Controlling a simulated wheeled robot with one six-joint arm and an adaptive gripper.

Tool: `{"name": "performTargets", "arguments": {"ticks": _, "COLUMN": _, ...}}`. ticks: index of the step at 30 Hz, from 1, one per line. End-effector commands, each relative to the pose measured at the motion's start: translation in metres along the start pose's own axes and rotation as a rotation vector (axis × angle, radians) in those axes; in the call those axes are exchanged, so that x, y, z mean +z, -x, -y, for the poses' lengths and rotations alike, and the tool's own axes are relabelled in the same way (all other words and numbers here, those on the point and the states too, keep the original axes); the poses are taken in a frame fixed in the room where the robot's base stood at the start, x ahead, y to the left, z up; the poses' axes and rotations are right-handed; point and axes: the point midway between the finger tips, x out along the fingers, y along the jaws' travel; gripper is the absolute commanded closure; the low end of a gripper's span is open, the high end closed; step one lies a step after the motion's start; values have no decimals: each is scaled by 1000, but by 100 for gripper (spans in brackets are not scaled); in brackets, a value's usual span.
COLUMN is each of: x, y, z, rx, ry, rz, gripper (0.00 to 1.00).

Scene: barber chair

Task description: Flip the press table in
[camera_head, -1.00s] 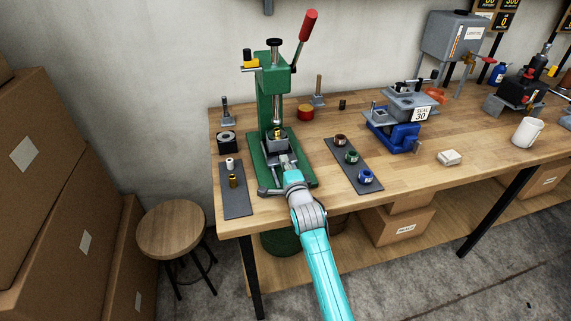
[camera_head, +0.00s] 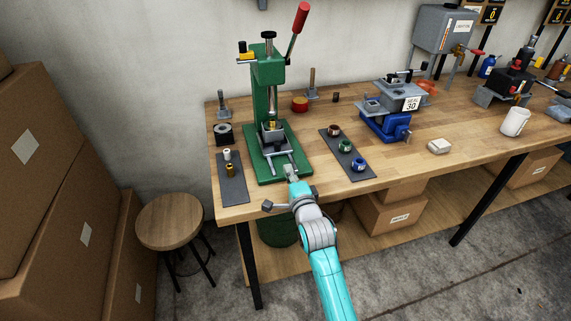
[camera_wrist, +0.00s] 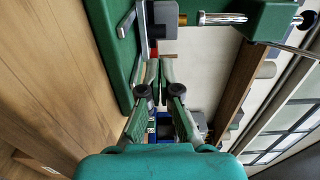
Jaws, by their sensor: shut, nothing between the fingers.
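The green press (camera_head: 269,82) stands at the left end of the workbench. Its press table (camera_head: 274,138) is a grey block low on the green base, under the ram, with a brass-coloured piece on top. Thin grey bars reach forward from the block. In the wrist view the grey block (camera_wrist: 163,20) is at the top, with a grey bar at its left. My gripper (camera_head: 290,170) is at the front edge of the press base, in front of the block and apart from it. Its fingers (camera_wrist: 152,66) are close together and empty. Contact with the bars cannot be told.
A dark mat (camera_head: 232,180) with small parts lies left of the press. Another mat (camera_head: 350,168) with several coloured rings lies right of it. A blue and grey fixture (camera_head: 386,124) stands farther right. A wooden stool (camera_head: 170,220) is at the left.

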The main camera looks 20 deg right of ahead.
Motion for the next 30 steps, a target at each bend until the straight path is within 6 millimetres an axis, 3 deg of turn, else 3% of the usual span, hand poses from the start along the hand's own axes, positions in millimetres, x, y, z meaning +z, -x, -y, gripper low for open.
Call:
{"name": "performTargets", "arguments": {"ticks": 3, "x": 0, "y": 20, "z": -1, "rx": 2, "ry": 0, "rz": 0, "gripper": 100}}
{"name": "performTargets", "arguments": {"ticks": 9, "x": 0, "y": 37, "z": 0, "rx": 0, "ry": 0, "rz": 0, "gripper": 100}}
{"name": "performTargets", "arguments": {"ticks": 26, "x": 0, "y": 41, "z": 0, "rx": 1, "ry": 0, "rz": 0, "gripper": 100}}
{"name": "performTargets", "arguments": {"ticks": 30, "x": 0, "y": 49, "z": -8, "rx": 7, "ry": 20, "rz": 0, "gripper": 100}}
